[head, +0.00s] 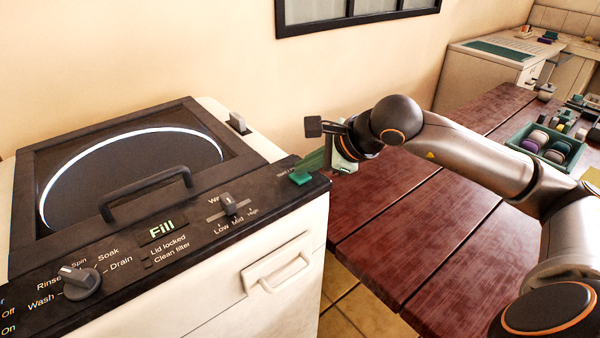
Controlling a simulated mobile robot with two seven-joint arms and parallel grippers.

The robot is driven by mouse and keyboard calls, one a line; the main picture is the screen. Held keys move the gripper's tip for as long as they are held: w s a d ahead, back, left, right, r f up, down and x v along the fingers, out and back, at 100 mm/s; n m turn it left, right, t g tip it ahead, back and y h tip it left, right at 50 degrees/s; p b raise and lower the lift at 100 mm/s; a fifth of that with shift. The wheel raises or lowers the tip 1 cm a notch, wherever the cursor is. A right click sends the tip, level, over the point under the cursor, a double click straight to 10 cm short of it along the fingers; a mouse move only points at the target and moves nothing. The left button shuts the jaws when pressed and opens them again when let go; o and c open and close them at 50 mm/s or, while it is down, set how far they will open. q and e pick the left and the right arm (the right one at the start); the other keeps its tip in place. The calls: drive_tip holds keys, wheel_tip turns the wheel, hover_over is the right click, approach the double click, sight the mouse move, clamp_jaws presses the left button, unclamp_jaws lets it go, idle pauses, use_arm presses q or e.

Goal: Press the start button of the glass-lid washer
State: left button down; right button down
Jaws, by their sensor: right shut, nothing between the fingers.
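The glass-lid washer (60,150) fills the left of the head view, its dark-framed round-window lid down. Its black control panel (200,245) has a small display (162,230) reading "Fill". A green button (300,177) sits at the panel's right end; the small label beside it is too small to read and partly hidden. My right gripper (314,163) is shut and empty, its greenish fingers just behind and right of the green button. I cannot tell whether they touch it. My left gripper is not in view.
A dial (79,282) and a slider (230,205) are on the panel. A handle (148,192) rises from the lid. A dark red wooden table (400,230) stands to the right, with a green divided tray (546,146) of rounded items. A wall is behind the washer.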

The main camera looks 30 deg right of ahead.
sight(306, 177)
idle(0.4)
drive_tip(key=shift+r+p, duration=0.6)
drive_tip(key=shift+r, duration=0.3)
drive_tip(key=shift+r+p, duration=1.85)
drive_tip(key=shift+r, duration=0.75)
